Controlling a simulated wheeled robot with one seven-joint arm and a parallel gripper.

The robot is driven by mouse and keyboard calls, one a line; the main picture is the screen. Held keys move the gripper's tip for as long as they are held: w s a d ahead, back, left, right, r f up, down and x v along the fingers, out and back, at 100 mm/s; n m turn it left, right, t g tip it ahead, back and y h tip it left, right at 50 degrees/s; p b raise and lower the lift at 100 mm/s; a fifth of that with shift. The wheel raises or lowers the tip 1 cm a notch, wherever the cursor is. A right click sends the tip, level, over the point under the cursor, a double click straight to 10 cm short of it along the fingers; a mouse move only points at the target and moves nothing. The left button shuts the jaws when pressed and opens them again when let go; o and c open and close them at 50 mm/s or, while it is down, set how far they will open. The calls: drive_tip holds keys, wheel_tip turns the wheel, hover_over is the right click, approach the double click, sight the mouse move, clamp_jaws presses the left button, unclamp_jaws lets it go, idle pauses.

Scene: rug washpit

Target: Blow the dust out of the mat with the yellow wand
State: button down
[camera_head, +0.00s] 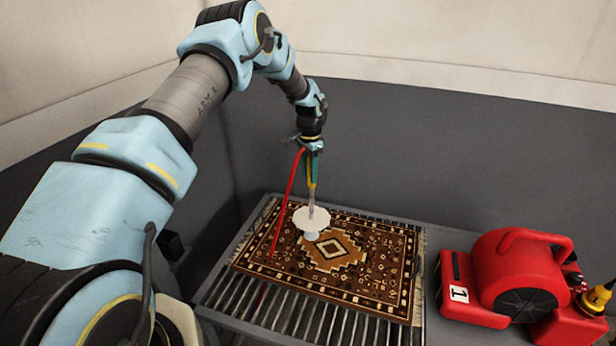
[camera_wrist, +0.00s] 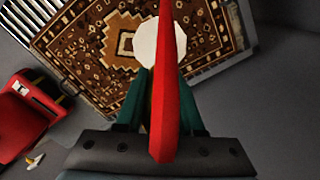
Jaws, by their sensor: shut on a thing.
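The patterned brown, orange and cream mat (camera_head: 370,285) lies flat on a slatted metal grate. My gripper (camera_head: 313,160) points down above the mat's back left part, its green fingers shut on the yellow wand (camera_head: 311,181). The wand's thin metal tube runs down to a white, round, scalloped shape (camera_head: 311,219) just over the mat. I cannot tell if its tip touches the mat. A red hose (camera_head: 288,195) hangs from the wand. In the wrist view the hose (camera_wrist: 166,90) hides the wand between the fingers, and the white shape (camera_wrist: 150,43) covers part of the mat.
The slatted grate (camera_head: 290,316) shows along the mat's front and left edges. A red blower (camera_head: 520,275) marked 1 stands right of the mat, with a yellow and black fitting (camera_head: 594,300) beside it. Dark walls stand close behind.

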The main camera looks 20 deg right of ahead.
drive_tip(key=shift+r+p, duration=0.5)
drive_tip(key=shift+r, duration=0.8)
